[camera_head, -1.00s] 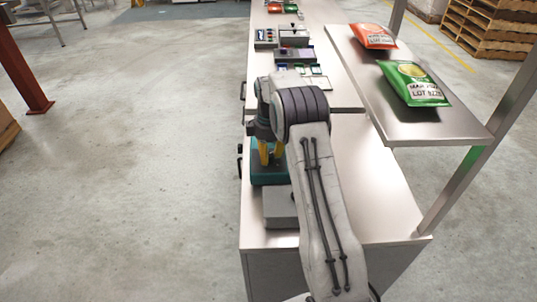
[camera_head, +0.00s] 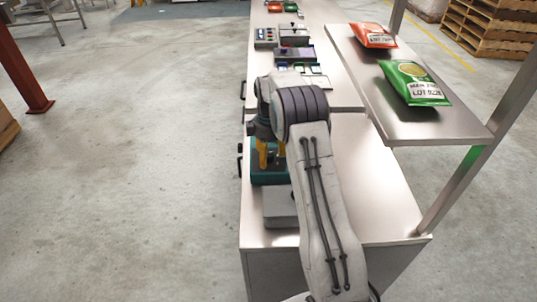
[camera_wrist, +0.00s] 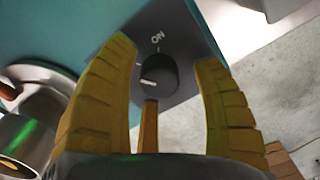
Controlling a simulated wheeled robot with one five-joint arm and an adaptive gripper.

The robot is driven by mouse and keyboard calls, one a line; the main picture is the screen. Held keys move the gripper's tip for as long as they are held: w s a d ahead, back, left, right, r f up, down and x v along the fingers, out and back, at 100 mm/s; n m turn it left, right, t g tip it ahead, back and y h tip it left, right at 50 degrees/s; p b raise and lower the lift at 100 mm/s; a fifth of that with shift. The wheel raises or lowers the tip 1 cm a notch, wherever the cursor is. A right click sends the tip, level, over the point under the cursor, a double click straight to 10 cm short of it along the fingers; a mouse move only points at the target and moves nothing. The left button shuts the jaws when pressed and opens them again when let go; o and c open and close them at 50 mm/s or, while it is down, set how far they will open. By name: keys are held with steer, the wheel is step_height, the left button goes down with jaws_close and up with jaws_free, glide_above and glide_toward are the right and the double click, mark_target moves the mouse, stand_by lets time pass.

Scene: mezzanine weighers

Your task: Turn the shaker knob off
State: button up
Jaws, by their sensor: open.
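The shaker knob (camera_wrist: 158,72) is a round black knob on a dark panel (camera_wrist: 182,45) in the wrist view. An "ON" label (camera_wrist: 158,37) is printed above it. A pale pointer mark on the knob faces the lower left, away from the label. My gripper (camera_wrist: 165,52) is open, with yellow fingers on either side of the knob and a third below it; contact cannot be told. In the head view, my gripper (camera_head: 270,153) is at the teal shaker (camera_head: 268,176) on the bench. The knob is hidden there.
A grey box (camera_head: 280,211) stands in front of the shaker on the steel bench (camera_head: 375,200). A raised shelf (camera_head: 410,128) with green (camera_head: 412,82) and orange (camera_head: 373,35) bags is at the right. Several devices stand farther back. Open floor lies left.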

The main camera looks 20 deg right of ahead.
mark_target(269, 153)
steer(key=shift+r, duration=0.1)
step_height(269, 153, up, 12)
stand_by(0.6)
stand_by(0.5)
